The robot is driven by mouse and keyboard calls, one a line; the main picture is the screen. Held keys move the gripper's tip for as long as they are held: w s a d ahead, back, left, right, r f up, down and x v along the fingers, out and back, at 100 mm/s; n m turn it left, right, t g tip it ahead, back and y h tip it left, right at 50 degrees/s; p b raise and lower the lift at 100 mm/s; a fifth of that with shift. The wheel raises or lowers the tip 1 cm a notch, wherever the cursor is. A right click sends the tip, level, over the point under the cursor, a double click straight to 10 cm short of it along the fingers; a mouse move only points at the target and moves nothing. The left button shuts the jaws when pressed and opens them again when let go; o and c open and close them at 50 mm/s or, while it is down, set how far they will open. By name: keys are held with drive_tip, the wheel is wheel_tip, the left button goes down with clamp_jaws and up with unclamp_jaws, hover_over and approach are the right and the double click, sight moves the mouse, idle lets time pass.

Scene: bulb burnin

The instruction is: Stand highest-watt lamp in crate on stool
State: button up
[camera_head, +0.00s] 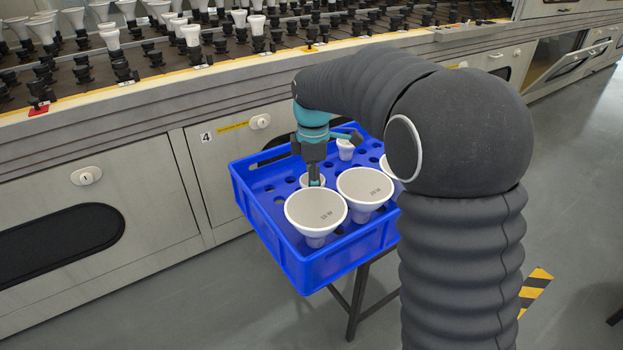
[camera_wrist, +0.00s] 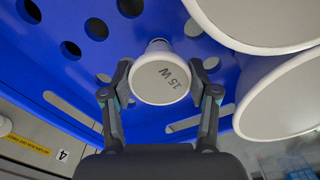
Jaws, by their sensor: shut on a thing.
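The blue crate (camera_head: 286,263) stands on a dark-legged stool (camera_head: 353,303) in front of the bench. My gripper (camera_wrist: 160,85) is inside the crate, shut on a small white lamp (camera_wrist: 160,82) marked 15 W; its fingers are on both sides of the lamp's face. In the head view this small lamp (camera_head: 312,180) shows behind a large lamp. Two large white lamps, a left one (camera_head: 315,207) and a right one (camera_head: 365,186), stand upright in the crate; their print is too small to read surely. A third large lamp (camera_head: 391,170) is partly hidden by my arm.
Another small lamp (camera_head: 346,149) stands at the crate's far side. The bench (camera_head: 90,180) carries rows of sockets, many with lamps. A cabinet door (camera_head: 568,63) is open at the right. Grey floor is clear at the left front.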

drive_tip(key=shift+f+b, duration=0.4)
drive_tip(key=shift+f, duration=0.4)
drive_tip(key=o, duration=1.2)
drive_tip(key=shift+r, duration=0.1)
drive_tip(key=shift+o, duration=0.2)
drive_tip(key=shift+r, duration=0.1)
wheel_tip(320, 180, up, 12)
